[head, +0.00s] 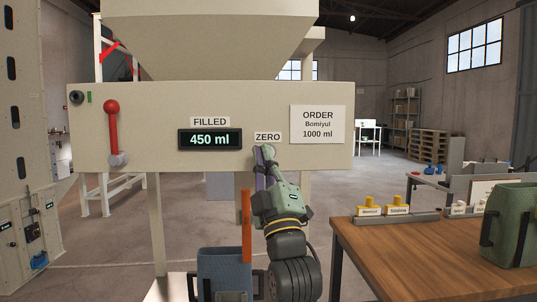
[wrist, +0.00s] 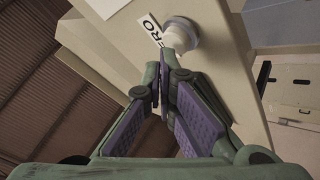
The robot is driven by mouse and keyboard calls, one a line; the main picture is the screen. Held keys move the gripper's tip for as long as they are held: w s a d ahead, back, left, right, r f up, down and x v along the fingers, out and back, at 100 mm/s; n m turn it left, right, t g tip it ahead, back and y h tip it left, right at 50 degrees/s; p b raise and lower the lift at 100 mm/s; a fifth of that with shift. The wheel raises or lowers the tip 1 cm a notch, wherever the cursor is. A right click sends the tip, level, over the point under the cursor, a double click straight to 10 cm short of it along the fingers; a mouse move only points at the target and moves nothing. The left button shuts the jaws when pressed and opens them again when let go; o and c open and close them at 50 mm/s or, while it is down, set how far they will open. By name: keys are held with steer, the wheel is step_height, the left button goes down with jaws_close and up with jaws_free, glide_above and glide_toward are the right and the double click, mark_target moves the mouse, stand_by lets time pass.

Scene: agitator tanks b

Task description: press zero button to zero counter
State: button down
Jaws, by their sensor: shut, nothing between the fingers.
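The beige machine panel (head: 165,160) carries a display (head: 210,139) reading 450 ml under the label FILLED. A ZERO label (head: 268,136) is right of the display. The zero button is hidden behind my gripper in the head view. In the wrist view the round pale button (wrist: 180,36) sticks out of the panel beside the ZERO label (wrist: 153,28). My gripper (head: 264,152) is just below the label. Its fingers are shut and empty, with the tips (wrist: 163,72) close to the button; I cannot tell whether they touch it.
A red lever (head: 112,125) is on the panel's left side. An order card (head: 318,124) reads Bomiyul 1000 ml. A blue container (head: 222,272) stands below the panel, near my arm. A wooden table (head: 430,255) with a green container (head: 512,225) is at the right.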

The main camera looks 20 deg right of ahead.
steer(key=shift+w+d, duration=0.15)
steer(key=shift+w, duration=0.3)
stand_by(0.5)
stand_by(0.3)
steer(key=shift+s+a+b, duration=0.2)
steer(key=shift+s+b, duration=0.2)
steer(key=shift+s, duration=0.45)
steer(key=s, duration=0.2)
steer(key=s+a, duration=0.1)
steer(key=s, duration=0.2)
steer(key=shift+a+b, duration=0.2)
steer(key=shift+b, duration=0.15)
steer(key=shift+w, duration=0.1)
